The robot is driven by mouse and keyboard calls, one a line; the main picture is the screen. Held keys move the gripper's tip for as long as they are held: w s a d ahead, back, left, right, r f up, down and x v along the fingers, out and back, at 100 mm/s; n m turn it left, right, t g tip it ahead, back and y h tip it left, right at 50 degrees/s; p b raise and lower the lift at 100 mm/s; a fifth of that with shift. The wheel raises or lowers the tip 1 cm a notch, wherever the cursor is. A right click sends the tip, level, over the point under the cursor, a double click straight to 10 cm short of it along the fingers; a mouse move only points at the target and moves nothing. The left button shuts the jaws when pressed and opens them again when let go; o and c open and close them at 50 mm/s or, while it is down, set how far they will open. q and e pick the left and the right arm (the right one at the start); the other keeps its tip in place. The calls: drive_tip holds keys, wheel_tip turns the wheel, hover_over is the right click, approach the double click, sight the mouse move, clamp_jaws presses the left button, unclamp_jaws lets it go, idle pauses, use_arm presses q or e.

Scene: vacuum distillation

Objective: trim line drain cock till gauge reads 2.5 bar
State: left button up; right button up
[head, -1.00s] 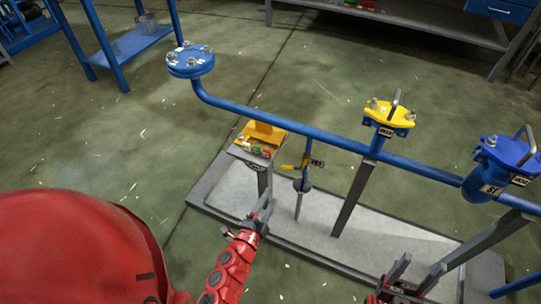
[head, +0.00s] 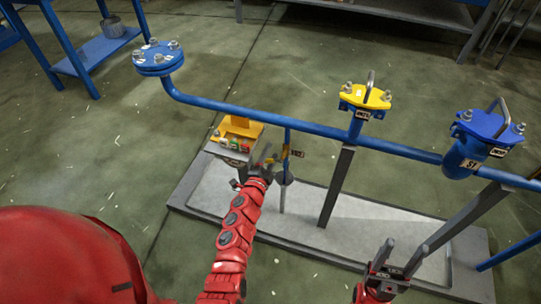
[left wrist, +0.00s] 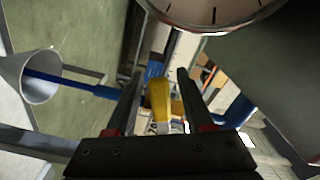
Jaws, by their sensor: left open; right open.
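The drain cock's yellow handle (left wrist: 160,100) shows in the left wrist view between the two open fingers of my left gripper (left wrist: 158,90); I cannot tell whether they touch it. In the head view my left gripper (head: 268,160) is at the drain cock (head: 287,150), which hangs below the blue line (head: 225,113) and is partly hidden by it. A round gauge (left wrist: 205,12) is cut off at the top of the left wrist view; only part of its dial shows and its reading cannot be seen. My right gripper (head: 398,258) is open and empty at the lower right.
A funnel (left wrist: 40,78) stands below the cock. A yellow stand with coloured buttons (head: 237,135) is left of it. Yellow (head: 366,97) and blue (head: 490,125) capped fittings rise along the line. A grey support post (head: 337,188) stands to the right.

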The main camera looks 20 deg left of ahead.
use_arm(q)
drive_tip(key=shift+w, duration=0.1)
clamp_jaws()
idle(1.4)
